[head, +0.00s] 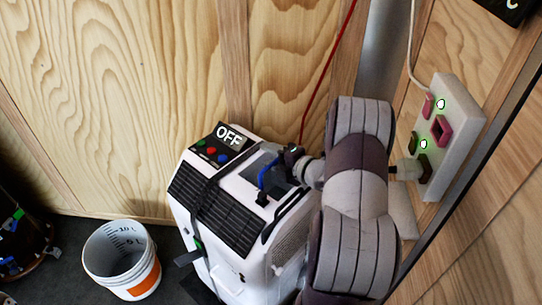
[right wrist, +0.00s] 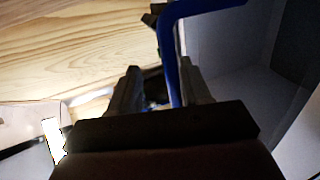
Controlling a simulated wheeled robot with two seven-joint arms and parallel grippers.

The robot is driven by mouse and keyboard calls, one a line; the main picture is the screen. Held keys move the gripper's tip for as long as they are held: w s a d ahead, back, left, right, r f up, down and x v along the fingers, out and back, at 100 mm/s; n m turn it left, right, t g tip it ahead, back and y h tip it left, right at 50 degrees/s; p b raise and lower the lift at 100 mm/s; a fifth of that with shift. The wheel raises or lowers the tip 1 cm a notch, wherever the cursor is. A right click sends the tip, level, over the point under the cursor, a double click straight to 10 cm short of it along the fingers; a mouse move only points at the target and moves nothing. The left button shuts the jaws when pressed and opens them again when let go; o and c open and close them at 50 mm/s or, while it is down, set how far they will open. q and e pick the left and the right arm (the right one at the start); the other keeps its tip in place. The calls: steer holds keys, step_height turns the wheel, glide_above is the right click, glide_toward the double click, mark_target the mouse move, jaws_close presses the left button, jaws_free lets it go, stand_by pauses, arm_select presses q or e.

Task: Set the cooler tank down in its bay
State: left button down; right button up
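A white cooler (head: 225,265) with black louvred grilles stands on the floor by the wooden wall. Its top has a dark grey recess (head: 262,163), which looks like the bay. A blue handle (head: 264,178), apparently the tank's, shows at this recess; the tank's body and how it sits are hidden. My right gripper (head: 287,163) is at the recess, beside the handle. In the right wrist view, its fingers (right wrist: 160,90) stand apart, with the blue handle (right wrist: 170,60) between them, close to the right finger. A gap shows at the left finger. My left gripper is out of view.
A panel reading OFF (head: 228,136) with coloured buttons sits on the cooler's back left top. A white bucket (head: 122,262) stands on the floor to the left. A socket box (head: 455,125) is on the right wall. A red cord (head: 328,70) hangs behind.

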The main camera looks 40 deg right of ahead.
steer(key=v, duration=0.7)
steer(key=shift+s+p, duration=0.25)
steer(key=shift+p, duration=0.15)
